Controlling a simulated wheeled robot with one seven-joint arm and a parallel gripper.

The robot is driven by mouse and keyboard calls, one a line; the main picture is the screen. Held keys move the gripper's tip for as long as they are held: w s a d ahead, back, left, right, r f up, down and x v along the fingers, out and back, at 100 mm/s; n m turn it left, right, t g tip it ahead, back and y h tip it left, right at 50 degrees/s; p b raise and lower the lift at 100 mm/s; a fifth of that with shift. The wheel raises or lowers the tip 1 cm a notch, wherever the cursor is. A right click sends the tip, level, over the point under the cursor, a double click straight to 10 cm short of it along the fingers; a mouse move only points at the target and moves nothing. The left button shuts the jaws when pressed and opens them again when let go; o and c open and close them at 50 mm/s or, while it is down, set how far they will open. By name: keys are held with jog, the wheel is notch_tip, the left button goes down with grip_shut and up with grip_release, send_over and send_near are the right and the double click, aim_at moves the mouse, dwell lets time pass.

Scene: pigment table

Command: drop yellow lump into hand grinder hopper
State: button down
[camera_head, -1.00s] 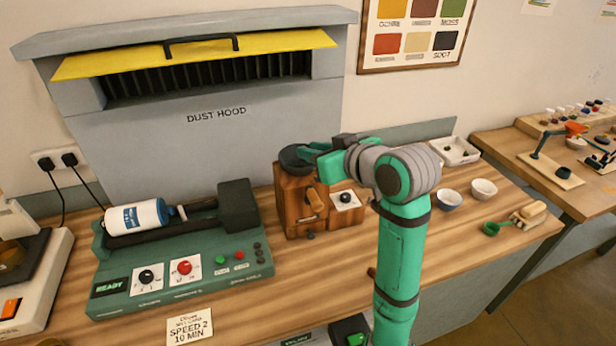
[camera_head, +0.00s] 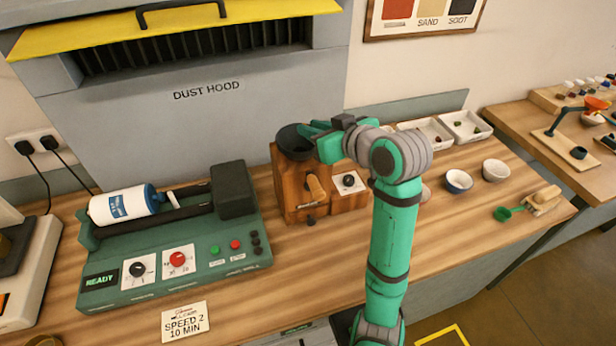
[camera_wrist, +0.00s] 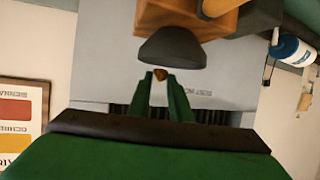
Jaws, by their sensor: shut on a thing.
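The hand grinder is a wooden box (camera_head: 288,187) with a dark round hopper (camera_head: 290,146) on top and a crank on its front. In the wrist view the dark hopper (camera_wrist: 172,50) is close beyond the fingertips. My gripper (camera_head: 306,129) is at the right rear side of the hopper, near its rim. In the wrist view my gripper (camera_wrist: 160,92) is shut on a small yellow-brown lump (camera_wrist: 160,74), held at the fingertips. The lump cannot be made out in the head view, and I cannot tell whether it is over the hopper opening.
A green roller machine (camera_head: 170,265) stands left of the grinder, under the grey dust hood (camera_head: 200,120). The front of the table is mostly clear.

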jog(key=shift+f, duration=0.6)
jog(key=c, duration=1.5)
grip_release()
jog(key=shift+c, duration=0.2)
jog(key=v, duration=1)
jog(key=shift+s+d, duration=0.25)
jog(key=shift+s, duration=0.1)
